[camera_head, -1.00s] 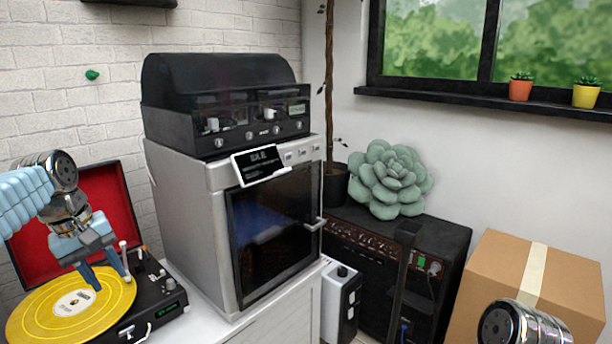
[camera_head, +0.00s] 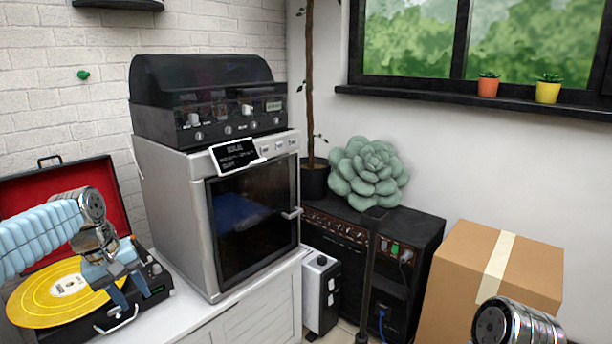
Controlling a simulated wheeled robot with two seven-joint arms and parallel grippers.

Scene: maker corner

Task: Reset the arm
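My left arm comes in from the left in a pale blue ribbed sleeve. My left gripper (camera_head: 136,299) points down over the right part of a record player, its two blue fingers apart with nothing seen between them. I cannot tell whether the fingertips touch the player. Of my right arm only a metal joint (camera_head: 512,322) shows at the bottom right; the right gripper is out of the picture.
The record player (camera_head: 128,322) has a yellow record (camera_head: 45,296) and an open red lid. A grey oven-like machine (camera_head: 172,215) stands beside it on the white cabinet (camera_head: 260,312). A black amplifier (camera_head: 425,238) and cardboard box (camera_head: 455,280) stand to the right.

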